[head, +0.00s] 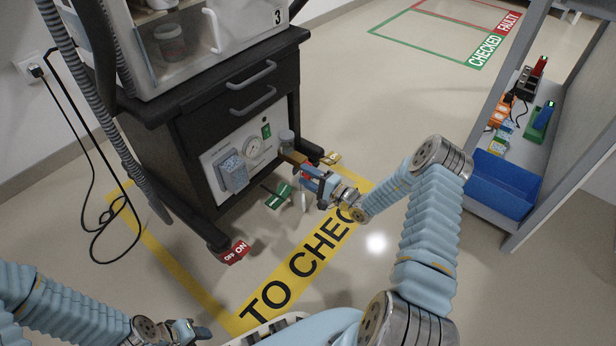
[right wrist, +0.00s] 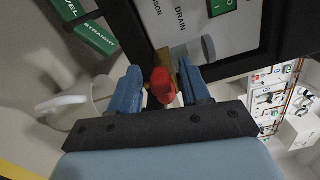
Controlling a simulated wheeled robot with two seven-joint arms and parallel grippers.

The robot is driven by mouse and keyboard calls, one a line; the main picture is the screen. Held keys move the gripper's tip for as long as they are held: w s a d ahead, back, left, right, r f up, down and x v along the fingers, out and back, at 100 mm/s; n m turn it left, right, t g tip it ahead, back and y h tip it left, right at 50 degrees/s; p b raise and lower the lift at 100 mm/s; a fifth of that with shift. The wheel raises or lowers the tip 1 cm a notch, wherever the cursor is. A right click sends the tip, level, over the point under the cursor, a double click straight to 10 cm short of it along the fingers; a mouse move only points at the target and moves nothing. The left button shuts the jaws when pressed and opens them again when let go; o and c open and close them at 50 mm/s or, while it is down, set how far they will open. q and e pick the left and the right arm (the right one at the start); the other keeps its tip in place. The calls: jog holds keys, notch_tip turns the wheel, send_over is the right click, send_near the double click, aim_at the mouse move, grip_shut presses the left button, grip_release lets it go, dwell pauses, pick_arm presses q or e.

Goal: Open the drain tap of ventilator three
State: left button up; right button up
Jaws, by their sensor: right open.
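Ventilator three (head: 277,17), marked with a 3, stands on a black cart (head: 215,115). On its front lower panel (head: 243,150) are a gauge, a green switch and a label reading DRAIN in the right wrist view (right wrist: 182,20). The drain tap's brass body (head: 294,158) sticks out at the panel's right. Its red handle (right wrist: 162,84) lies between the open fingers of my right gripper (right wrist: 158,92), with no clear grip on it. My right gripper also shows in the head view (head: 312,180). My left gripper (head: 188,332) is low at the left; its jaws are unclear.
A shelf with a blue bin (head: 503,184) stands right. A black cable (head: 88,180) hangs left. The floor around the CHECKED frame (head: 480,52) is clear.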

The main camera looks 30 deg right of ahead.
jog(key=p+v, duration=0.1)
jog(key=v, duration=1.2)
jog(key=shift+s+p, duration=0.35)
jog(key=shift+s, duration=0.05)
jog(key=shift+d, duration=0.15)
